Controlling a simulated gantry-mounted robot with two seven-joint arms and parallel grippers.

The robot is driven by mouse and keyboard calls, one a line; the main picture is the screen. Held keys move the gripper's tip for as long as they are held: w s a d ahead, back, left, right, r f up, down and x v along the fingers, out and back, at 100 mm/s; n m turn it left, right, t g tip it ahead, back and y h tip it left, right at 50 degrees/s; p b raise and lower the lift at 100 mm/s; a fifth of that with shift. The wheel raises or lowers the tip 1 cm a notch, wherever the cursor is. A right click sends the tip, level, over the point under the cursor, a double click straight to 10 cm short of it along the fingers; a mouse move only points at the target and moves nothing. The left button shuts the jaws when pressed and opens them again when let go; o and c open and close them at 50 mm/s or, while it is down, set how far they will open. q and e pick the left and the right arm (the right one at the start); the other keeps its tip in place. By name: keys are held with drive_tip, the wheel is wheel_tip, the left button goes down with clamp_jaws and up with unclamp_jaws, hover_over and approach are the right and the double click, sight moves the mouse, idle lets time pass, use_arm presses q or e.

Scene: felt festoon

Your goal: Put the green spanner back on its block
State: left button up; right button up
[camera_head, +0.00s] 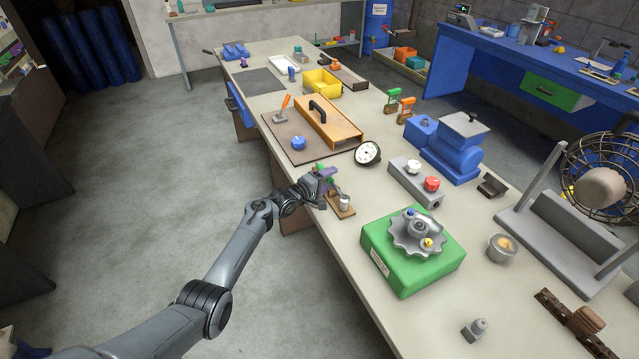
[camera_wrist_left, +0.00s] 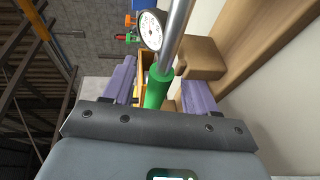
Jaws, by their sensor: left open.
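The green spanner's green handle (camera_wrist_left: 157,92) shows in the left wrist view, with its grey metal shaft (camera_wrist_left: 178,35) running up and out of the picture. My left gripper (camera_wrist_left: 160,85) is open, with a purple finger on each side of the handle. I cannot tell whether either finger touches it. A brown wooden block (camera_wrist_left: 202,57) is beside the shaft. In the head view my left gripper (camera_head: 325,181) is at the bench's near left edge, over the small wooden block (camera_head: 341,210), and hides most of the spanner. My right gripper is not in view.
The dial gauge (camera_head: 368,153) stands just behind. A green box with a grey handwheel (camera_head: 413,260) is to the right, and a grey box with a red knob (camera_head: 416,184) is behind it. A brown board with an orange cover (camera_head: 328,126) lies farther back. Bare bench shows around the block.

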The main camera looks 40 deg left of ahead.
use_arm(q)
drive_tip(key=s+a+r+p, duration=0.1)
drive_tip(key=s+p, duration=0.2)
drive_tip(key=s, duration=0.7)
drive_tip(key=shift+s+r+p, duration=0.25)
drive_tip(key=shift+r+p, duration=0.05)
drive_tip(key=shift+r, duration=0.05)
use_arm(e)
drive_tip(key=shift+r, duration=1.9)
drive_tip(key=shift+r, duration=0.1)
